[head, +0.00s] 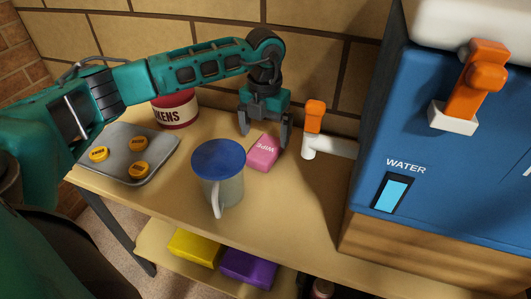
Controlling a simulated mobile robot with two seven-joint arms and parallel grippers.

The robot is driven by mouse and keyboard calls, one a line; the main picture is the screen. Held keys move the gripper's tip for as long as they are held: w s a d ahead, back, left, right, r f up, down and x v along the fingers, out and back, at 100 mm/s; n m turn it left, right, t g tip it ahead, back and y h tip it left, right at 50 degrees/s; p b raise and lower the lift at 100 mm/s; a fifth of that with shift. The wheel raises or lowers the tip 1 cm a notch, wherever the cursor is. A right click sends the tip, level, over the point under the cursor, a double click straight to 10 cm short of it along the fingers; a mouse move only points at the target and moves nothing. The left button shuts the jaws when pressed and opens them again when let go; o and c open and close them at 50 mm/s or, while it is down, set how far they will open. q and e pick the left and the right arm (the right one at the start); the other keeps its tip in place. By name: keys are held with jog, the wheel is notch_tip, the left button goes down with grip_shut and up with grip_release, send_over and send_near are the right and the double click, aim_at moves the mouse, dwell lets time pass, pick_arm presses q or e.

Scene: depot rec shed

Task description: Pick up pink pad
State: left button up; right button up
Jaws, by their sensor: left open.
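The pink pad (262,153) is a small pink block with white lettering. It lies on the wooden table in the head view, behind and to the right of a lidded mug. My left gripper (264,133) points down directly over the pad with its fingers apart. One finger is at the pad's left and the other at its right edge. I cannot tell whether the fingers touch the pad. My right gripper is not in view.
The mug (229,190) with a blue lid stands close in front of the pad. A grey tray (116,169) with yellow tokens and a red tin (176,109) are at left. Yellow and purple blocks lie below.

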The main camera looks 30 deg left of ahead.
aim_at(265, 147)
pick_arm(q)
notch_tip(265, 147, down, 6)
jog(key=shift+w+r+b, duration=0.1)
jog(key=shift+r+b, duration=0.05)
jog(key=shift+b, duration=0.35)
jog(key=shift+c, duration=0.2)
jog(key=c, duration=1)
jog(key=shift+r, duration=0.15)
